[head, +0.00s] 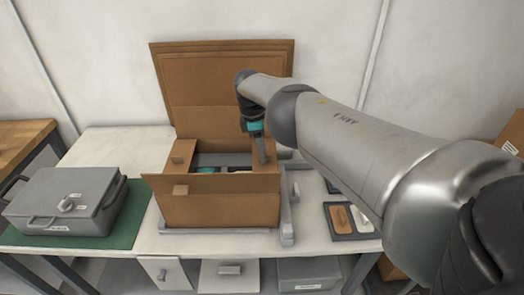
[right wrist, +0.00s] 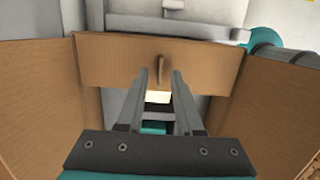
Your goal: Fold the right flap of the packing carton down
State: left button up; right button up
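The brown packing carton (head: 215,212) stands open on the table, with its tall back lid upright. Its right flap (head: 271,150) stands up at the right side of the opening, partly hidden by my gripper. In the right wrist view the flap (right wrist: 112,62) is a cardboard panel with a small upright tab (right wrist: 160,70). My right gripper (head: 261,158) points down at this flap. Its two fingers (right wrist: 158,78) are apart, with the tab showing between their tips; I cannot tell whether they touch the flap. My left gripper is not in view.
A grey case (head: 62,200) sits on a green mat (head: 125,222) at the left. A grey frame (head: 287,225) runs along the carton's base. A dark tray (head: 345,232) with small items lies at the right, beneath my arm. The wall is close behind.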

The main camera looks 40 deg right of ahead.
aim_at(255, 162)
notch_tip(255, 162, up, 14)
jog(key=w+a+p, duration=0.1)
jog(key=a+p, duration=0.1)
jog(key=p, duration=0.8)
jog(key=shift+r, duration=0.25)
jog(key=shift+f, duration=0.1)
